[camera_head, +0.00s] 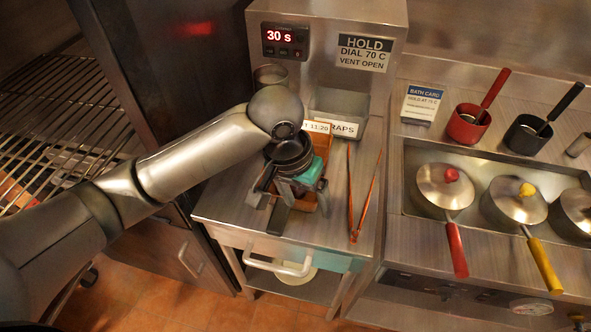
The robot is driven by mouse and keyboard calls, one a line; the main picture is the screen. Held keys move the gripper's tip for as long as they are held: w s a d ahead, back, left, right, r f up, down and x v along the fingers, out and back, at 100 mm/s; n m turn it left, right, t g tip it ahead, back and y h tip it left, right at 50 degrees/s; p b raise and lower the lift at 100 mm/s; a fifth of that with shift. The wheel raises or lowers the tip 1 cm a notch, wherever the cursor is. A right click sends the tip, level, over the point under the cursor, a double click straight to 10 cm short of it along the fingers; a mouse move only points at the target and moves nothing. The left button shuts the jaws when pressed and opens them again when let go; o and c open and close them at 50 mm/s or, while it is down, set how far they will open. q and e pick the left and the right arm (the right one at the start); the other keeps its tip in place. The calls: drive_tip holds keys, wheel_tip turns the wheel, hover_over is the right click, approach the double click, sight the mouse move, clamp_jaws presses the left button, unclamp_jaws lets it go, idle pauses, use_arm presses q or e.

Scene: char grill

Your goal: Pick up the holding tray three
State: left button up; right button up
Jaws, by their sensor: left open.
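My left arm reaches in from the left. My left gripper (288,196) is open and points down over the small steel worktop. Right below and behind it is a brown tray (324,200), mostly hidden by the gripper; I cannot read a number on it. A teal part (311,172) shows beside the gripper at the tray, and I cannot tell what it belongs to. I cannot tell whether the fingers touch the tray. My right gripper is not in view.
Red-orange tongs (365,195) lie right of the tray. Lidded pots (444,190) sit in the right counter. An oven rack (60,110) is at left.

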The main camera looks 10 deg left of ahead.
use_arm(q)
drive_tip(key=w+a+r+n+y, duration=0.2)
drive_tip(key=w+a+r, duration=0.1)
drive_tip(key=a+r, duration=0.25)
drive_tip(key=b, duration=0.1)
hover_over(281, 209)
drive_tip(key=shift+n+g, duration=0.3)
drive_tip(key=shift+g, duration=0.1)
wheel_tip(281, 209, down, 10)
drive_tip(key=shift+s+a, duration=0.15)
drive_tip(key=shift+f+b, duration=0.5)
drive_tip(key=shift+f, duration=2.45)
clamp_jaws()
drive_tip(key=shift+w+r, duration=0.1)
drive_tip(key=shift+w, duration=0.1)
